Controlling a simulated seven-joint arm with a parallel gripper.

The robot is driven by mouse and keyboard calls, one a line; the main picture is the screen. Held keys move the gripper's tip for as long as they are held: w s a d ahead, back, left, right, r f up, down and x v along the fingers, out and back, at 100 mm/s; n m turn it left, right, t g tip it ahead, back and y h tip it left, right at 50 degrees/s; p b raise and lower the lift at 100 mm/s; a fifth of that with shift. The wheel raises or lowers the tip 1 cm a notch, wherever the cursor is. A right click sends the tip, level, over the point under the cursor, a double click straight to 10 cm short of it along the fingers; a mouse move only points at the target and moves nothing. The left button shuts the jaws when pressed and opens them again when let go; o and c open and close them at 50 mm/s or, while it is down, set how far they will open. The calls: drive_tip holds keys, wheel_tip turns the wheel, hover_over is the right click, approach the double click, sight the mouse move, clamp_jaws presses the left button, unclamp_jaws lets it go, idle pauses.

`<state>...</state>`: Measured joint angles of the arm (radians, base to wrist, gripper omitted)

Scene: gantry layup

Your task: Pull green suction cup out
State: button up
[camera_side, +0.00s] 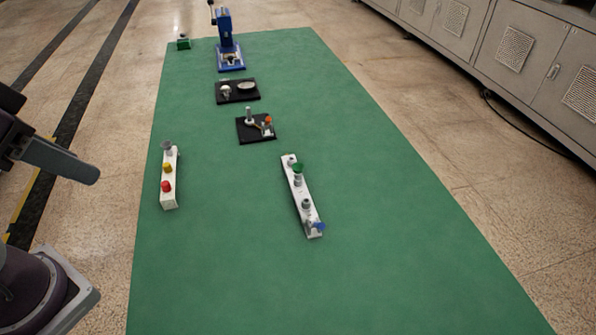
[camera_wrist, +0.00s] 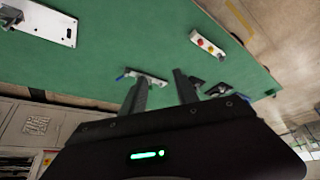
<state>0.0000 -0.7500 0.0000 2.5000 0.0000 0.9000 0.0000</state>
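The green suction cup (camera_side: 298,168) sits on the upper part of a white strip (camera_side: 302,198) that lies at a slant near the middle of the green table in the side view. Grey fittings share that strip, and a blue piece (camera_side: 319,227) is at its near end. In the wrist view this strip (camera_wrist: 148,77) shows small beyond my fingers, and I cannot make out the green cup there. My gripper (camera_wrist: 159,78) is open, with nothing between its two fingers, and well apart from the strip.
A second white strip (camera_side: 169,190) with a red, a yellow and a grey cup stands to the left. Two black trays (camera_side: 246,137) (camera_side: 221,99), a blue press (camera_side: 225,35) and a small green box (camera_side: 183,43) are farther back. The near table (camera_side: 230,290) is clear.

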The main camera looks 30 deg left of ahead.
drive_tip(key=shift+o, duration=0.2)
drive_tip(key=shift+o, duration=1.2)
drive_tip(key=shift+w+d+r, duration=0.1)
drive_tip(key=shift+w, duration=0.1)
drive_tip(key=n+g+h, duration=0.4)
drive_tip(key=n+g, duration=0.1)
drive_tip(key=n, duration=1.1)
hover_over(295, 165)
drive_tip(key=s+a, duration=0.2)
drive_tip(key=a, duration=0.1)
wheel_tip(295, 165, down, 17)
drive_tip(key=f, duration=0.2)
drive_tip(key=w+d+f+n, duration=0.1)
drive_tip(key=f, duration=0.1)
drive_tip(key=w+f+n, duration=0.1)
drive_tip(key=f, duration=0.2)
drive_tip(key=shift+d+g+h, duration=0.2)
drive_tip(key=shift+g+h, duration=0.1)
drive_tip(key=x, duration=0.6)
drive_tip(key=shift+d+f, duration=0.15)
drive_tip(key=shift+f, duration=0.2)
clamp_jaws()
